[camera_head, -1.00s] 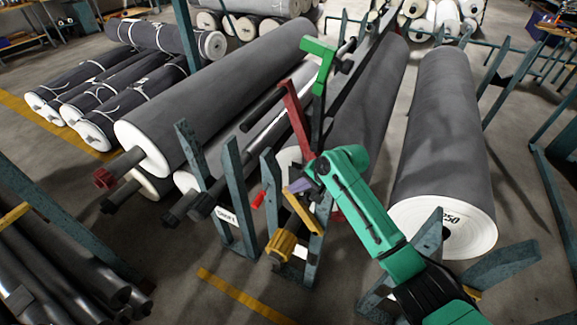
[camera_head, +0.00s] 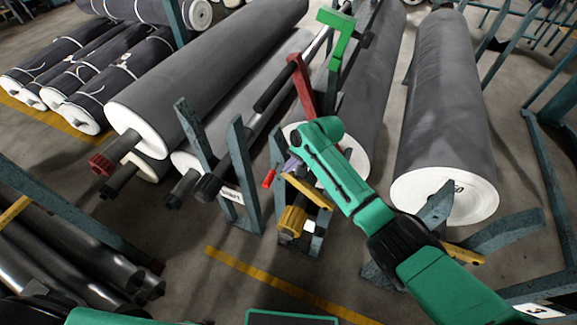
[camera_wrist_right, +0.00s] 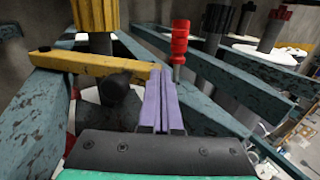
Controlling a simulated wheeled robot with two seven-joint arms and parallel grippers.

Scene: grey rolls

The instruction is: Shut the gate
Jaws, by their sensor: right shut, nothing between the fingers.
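The gate appears to be the flat yellow bar (camera_head: 308,191) at the top of a teal stand in the camera_head view. It lies slanted above a yellow roll-end hub (camera_head: 291,221). In the right wrist view the yellow bar (camera_wrist_right: 95,66) runs in from the left, with a dark round knob (camera_wrist_right: 115,87) near its end. My right gripper (camera_head: 291,164) has purple fingers, shut and empty, at the bar's left end. In the wrist view the fingers (camera_wrist_right: 160,85) are beside that end; I cannot tell whether they touch. A red handle (camera_wrist_right: 180,45) stands just beyond them. My left gripper is not in view.
The red handle (camera_head: 268,179) also shows left of the bar. Teal posts (camera_head: 242,170) stand left of it. Large grey rolls (camera_head: 440,110) lie on both sides. A red arm (camera_head: 301,85) and green bracket (camera_head: 340,38) stand behind. Open floor (camera_head: 190,270) lies in front.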

